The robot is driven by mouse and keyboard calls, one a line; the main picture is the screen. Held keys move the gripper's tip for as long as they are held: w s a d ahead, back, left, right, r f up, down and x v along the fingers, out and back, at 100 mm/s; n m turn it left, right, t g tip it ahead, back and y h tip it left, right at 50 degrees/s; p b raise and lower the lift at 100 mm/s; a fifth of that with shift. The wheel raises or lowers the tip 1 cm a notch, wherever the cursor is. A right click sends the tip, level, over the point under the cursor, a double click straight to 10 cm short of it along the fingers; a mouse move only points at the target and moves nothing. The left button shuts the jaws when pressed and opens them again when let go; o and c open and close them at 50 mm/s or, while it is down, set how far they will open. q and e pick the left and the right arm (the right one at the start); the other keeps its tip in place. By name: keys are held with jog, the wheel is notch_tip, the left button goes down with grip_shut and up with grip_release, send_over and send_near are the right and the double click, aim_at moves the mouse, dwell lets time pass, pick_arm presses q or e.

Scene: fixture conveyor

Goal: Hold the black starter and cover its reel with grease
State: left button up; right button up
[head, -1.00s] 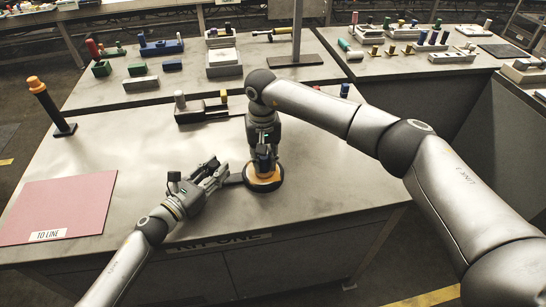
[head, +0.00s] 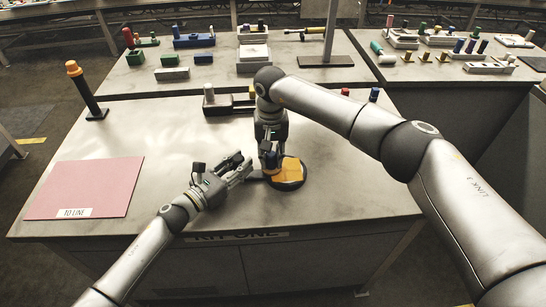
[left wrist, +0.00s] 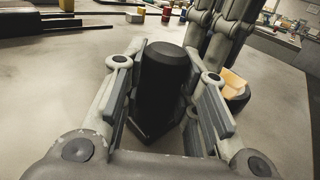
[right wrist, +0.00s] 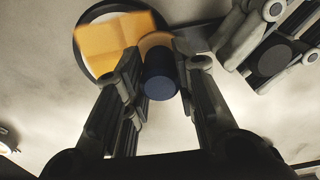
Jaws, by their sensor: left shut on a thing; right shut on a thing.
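The black starter lies on the front table, its round reel (head: 301,182) to the right and its thick black handle (left wrist: 165,80) to the left. My left gripper (head: 245,172) is shut around that handle. An angular orange patch (right wrist: 112,38) covers much of the reel's face; a pale strip and the black rim show at its edge in the right wrist view. My right gripper (head: 271,162) points down over the reel's left side, shut on a dark blue cylinder (right wrist: 160,82) with an orange end. Whether that end touches the reel is hidden.
A pink "TO LINE" mat (head: 88,185) lies at the left, with an orange-topped black post (head: 86,90) behind it. A dark tray (head: 222,105) with small cylinders stands behind my right gripper. The table right of the reel is clear.

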pick_arm(q)
jog(key=shift+a+f, duration=0.1)
pick_arm(e)
jog(key=shift+d+f, duration=0.15)
jog(key=shift+d, duration=1.1)
jog(key=shift+d+f, duration=0.1)
jog(key=shift+d, duration=1.1)
jog(key=shift+s+d+r, duration=0.1)
jog(key=shift+d+r, duration=0.05)
jog(key=shift+d, duration=1.8)
jog(key=shift+a+r, duration=0.15)
jog(key=shift+a, duration=1)
jog(key=shift+a+r, duration=0.1)
jog(key=shift+a, duration=1)
jog(key=shift+a+f, duration=0.15)
jog(key=shift+a, duration=1.95)
jog(key=shift+r, duration=3)
jog(key=shift+r, duration=0.1)
